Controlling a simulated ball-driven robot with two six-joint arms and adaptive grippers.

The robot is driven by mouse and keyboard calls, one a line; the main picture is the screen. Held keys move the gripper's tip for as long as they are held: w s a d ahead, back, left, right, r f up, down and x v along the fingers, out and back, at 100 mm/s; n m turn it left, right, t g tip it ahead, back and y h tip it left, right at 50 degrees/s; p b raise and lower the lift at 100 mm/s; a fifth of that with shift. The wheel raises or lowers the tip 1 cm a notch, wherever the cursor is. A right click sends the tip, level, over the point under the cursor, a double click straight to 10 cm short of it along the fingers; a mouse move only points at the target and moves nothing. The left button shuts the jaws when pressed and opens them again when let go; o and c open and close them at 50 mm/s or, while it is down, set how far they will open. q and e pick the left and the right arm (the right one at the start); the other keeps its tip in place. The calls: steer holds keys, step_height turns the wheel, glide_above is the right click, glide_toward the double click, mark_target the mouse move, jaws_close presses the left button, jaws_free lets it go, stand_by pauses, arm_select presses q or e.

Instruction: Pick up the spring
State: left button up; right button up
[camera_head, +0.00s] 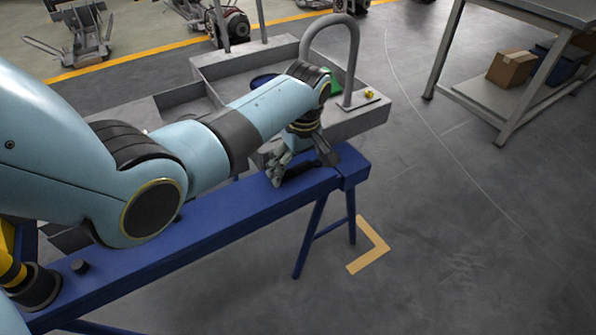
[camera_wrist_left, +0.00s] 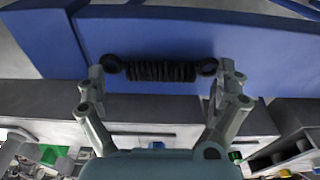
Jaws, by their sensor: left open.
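The spring (camera_wrist_left: 160,70) is a black coil with an eyelet at each end. In the left wrist view it lies lengthwise across the picture, against the blue beam (camera_wrist_left: 200,35) near its edge. My left gripper (camera_wrist_left: 162,76) is open, with one finger near each end of the spring. No grip on it shows. In the head view my left gripper (camera_head: 302,164) is low over the far end of the blue beam (camera_head: 225,219), and I cannot clearly make out the spring between the fingers. My right gripper is not in view.
Grey trays (camera_head: 218,71) with a bent grey tube (camera_head: 352,60) stand behind the beam. A small black knob (camera_head: 80,266) is on the near part of the beam. A grey table (camera_head: 515,100) with a cardboard box (camera_head: 511,68) stands at right. The floor between is clear.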

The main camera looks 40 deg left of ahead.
arm_select(q)
steer(key=c, duration=1.3)
steer(key=shift+r, duration=0.15)
